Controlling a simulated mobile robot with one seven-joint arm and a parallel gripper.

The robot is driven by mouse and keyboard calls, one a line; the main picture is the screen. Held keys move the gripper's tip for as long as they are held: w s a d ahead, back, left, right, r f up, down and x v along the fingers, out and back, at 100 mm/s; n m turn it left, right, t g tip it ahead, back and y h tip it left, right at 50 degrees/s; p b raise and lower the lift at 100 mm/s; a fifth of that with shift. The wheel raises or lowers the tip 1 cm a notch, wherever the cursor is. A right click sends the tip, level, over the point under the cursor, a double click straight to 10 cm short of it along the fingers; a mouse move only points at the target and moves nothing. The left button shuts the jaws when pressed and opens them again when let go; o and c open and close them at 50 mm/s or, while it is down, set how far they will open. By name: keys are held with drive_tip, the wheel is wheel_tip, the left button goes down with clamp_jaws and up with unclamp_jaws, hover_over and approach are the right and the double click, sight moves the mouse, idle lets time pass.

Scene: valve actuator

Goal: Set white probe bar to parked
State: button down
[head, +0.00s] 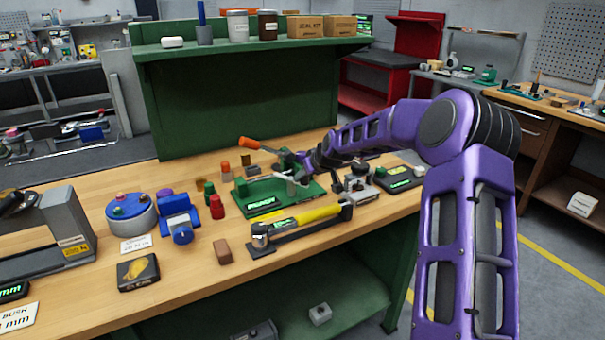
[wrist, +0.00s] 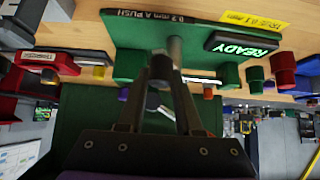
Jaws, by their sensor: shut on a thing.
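The valve actuator fixture has a green base plate (head: 310,197) on the bench, with a lit READY display (head: 262,202). It also shows in the wrist view as a green plate (wrist: 150,30) with its READY display (wrist: 243,44). The pale probe bar (head: 291,186) stands at the plate's right part; in the wrist view a pale grey rod (wrist: 175,46) runs from the plate to the fingertips. My gripper (wrist: 164,66) is shut on the probe bar's end. The fingers hide the held part. In the head view my gripper (head: 303,163) is small and partly hidden by the fixture.
A grey metal device (head: 360,185) and a dark display box (head: 402,178) are to the right. A green shelf (head: 240,50) rises behind the bench.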

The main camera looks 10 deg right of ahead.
drive_tip(key=n+y, duration=0.1)
drive_tip(key=w+d+n+g+y+p, duration=0.1)
drive_tip(key=n, duration=0.2)
drive_tip(key=shift+w+d+r+g+y, duration=0.1)
drive_tip(key=shift+w+d+g+y, duration=0.05)
drive_tip(key=shift+w+g+y, duration=0.25)
drive_tip(key=shift+w+d+n+g+y+p, duration=0.1)
drive_tip(key=shift+w+n+g+y+p, duration=0.25)
drive_tip(key=shift+n, duration=0.4)
drive_tip(key=shift+w+n+g+y+p, duration=0.15)
drive_tip(key=shift+n+g+y+p, duration=0.25)
drive_tip(key=shift+n, duration=0.3)
drive_tip(key=shift+w+d+n+g+y+p, duration=0.1)
drive_tip(key=shift+w+n+g+y+p, duration=0.3)
drive_tip(key=shift+n, duration=0.35)
drive_tip(key=shift+n+g, duration=0.25)
drive_tip(key=shift+n, duration=0.05)
drive_tip(key=c, duration=0.6)
unclamp_jaws()
drive_tip(key=shift+a, duration=0.1)
drive_tip(key=v, duration=1.7)
drive_tip(key=shift+s, duration=0.1)
